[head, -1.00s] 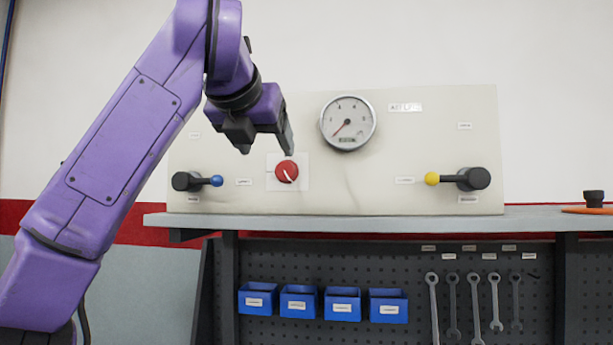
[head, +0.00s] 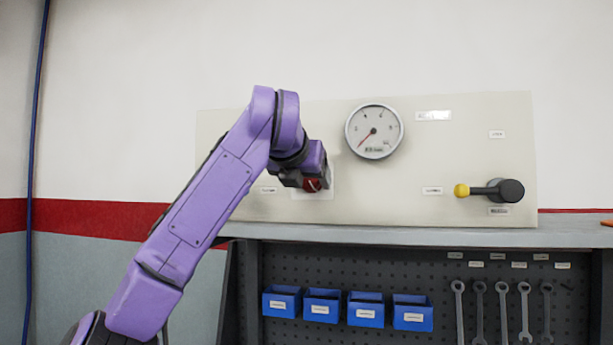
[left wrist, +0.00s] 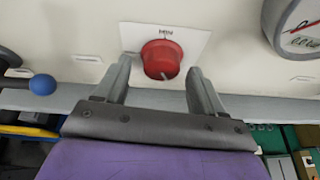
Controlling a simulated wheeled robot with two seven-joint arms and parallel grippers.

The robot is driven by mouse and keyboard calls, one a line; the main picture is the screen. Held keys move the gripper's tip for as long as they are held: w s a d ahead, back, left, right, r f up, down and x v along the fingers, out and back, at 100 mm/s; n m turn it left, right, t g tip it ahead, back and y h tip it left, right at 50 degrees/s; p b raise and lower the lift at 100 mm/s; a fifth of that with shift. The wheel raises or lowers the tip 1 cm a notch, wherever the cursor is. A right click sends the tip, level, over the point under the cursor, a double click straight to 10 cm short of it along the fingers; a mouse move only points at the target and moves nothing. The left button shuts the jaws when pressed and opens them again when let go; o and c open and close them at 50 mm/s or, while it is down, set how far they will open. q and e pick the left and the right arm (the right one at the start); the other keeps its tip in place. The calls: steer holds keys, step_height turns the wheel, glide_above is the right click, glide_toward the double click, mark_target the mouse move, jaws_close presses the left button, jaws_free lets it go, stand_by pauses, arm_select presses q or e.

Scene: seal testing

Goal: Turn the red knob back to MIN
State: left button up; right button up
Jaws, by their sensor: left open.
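The red knob (head: 313,184) is on a white plate on the cream panel, largely covered by my gripper in the head view. In the left wrist view the knob (left wrist: 161,55) shows clearly, with a pale pointer mark at its lower edge. In the head view the left gripper (head: 305,181) is at the panel. My right gripper is not in view.
A round gauge (head: 374,131) is right of the knob, its needle toward the lower left. A yellow-tipped lever (head: 490,190) is farther right. A blue-tipped lever (left wrist: 42,84) is left of the knob. Blue bins (head: 324,307) and wrenches hang below the shelf (head: 420,236).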

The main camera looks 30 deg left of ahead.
arm_select(q)
steer(key=shift+w+f, duration=0.1)
steer(key=shift+w, duration=0.1)
steer(key=c, duration=1.1)
steer(key=shift+o, duration=0.2)
